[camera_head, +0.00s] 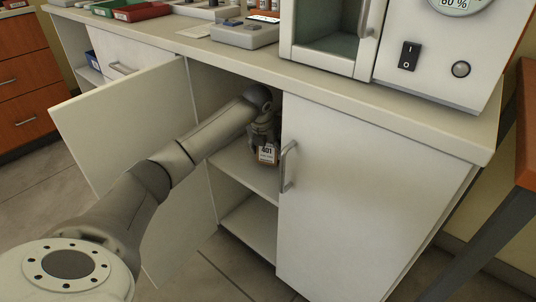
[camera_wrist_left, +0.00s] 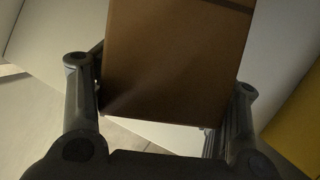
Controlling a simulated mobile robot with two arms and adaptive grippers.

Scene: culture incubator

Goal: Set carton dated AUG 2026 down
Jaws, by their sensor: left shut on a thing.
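The carton (camera_head: 267,154) is a small box with a white label whose date is too small to read. My left gripper (camera_head: 264,136) is shut on it inside the open cabinet, at the upper shelf (camera_head: 240,168). In the left wrist view the carton (camera_wrist_left: 178,62) is a plain brown box between the two fingers of the gripper (camera_wrist_left: 165,110). I cannot tell whether its bottom touches the shelf. My right gripper is not in view.
The left cabinet door (camera_head: 130,130) stands open beside my arm. The right door (camera_head: 335,200) is closed, with a handle (camera_head: 288,166) close to the carton. A lower shelf (camera_head: 252,222) looks empty. The countertop (camera_head: 400,108) overhangs the opening and bears an incubator.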

